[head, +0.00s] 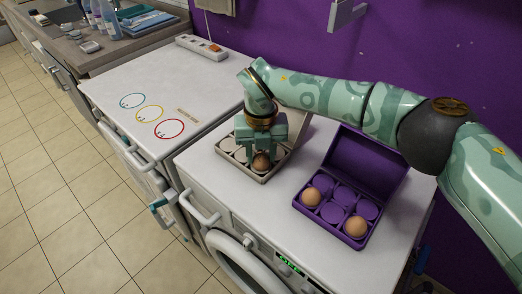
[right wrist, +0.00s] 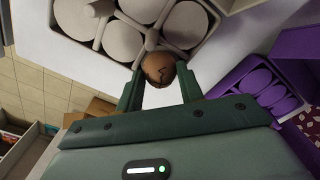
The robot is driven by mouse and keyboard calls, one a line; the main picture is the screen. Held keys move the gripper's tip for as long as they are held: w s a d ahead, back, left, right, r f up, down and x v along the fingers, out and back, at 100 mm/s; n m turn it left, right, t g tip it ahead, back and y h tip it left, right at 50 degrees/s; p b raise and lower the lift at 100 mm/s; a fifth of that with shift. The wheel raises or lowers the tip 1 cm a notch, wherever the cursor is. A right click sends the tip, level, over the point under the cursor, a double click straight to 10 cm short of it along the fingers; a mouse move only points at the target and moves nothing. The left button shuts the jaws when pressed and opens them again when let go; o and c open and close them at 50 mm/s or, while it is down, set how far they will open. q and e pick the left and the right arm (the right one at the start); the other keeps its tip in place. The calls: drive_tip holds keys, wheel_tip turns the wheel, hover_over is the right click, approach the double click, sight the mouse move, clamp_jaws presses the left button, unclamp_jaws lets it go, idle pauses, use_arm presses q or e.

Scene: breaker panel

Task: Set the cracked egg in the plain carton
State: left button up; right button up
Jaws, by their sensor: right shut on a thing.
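My right gripper (head: 262,146) points down over the plain grey carton (head: 225,151), shut on the brown cracked egg (head: 261,162). In the right wrist view the cracked egg (right wrist: 158,69) sits between the fingertips and shows a dark crack line. It is at the near corner cup of the plain carton (right wrist: 113,45). I cannot tell whether it touches the cup's bottom. The other cups that show look empty. The open purple carton (head: 332,227) stands to the right, with one brown egg (head: 311,196) at its left and another (head: 355,226) at its front right. My left gripper is out of view.
Both cartons stand on a white washing machine (head: 215,186). A second white machine (head: 131,93) with three coloured rings is at the left, with a power strip (head: 201,47) at its back. A purple wall (head: 430,55) closes the back. White top is free around the cartons.

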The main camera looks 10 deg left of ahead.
drive_tip(key=shift+f, duration=0.45)
drive_tip(key=o, duration=1.1)
drive_tip(key=shift+c, duration=0.2)
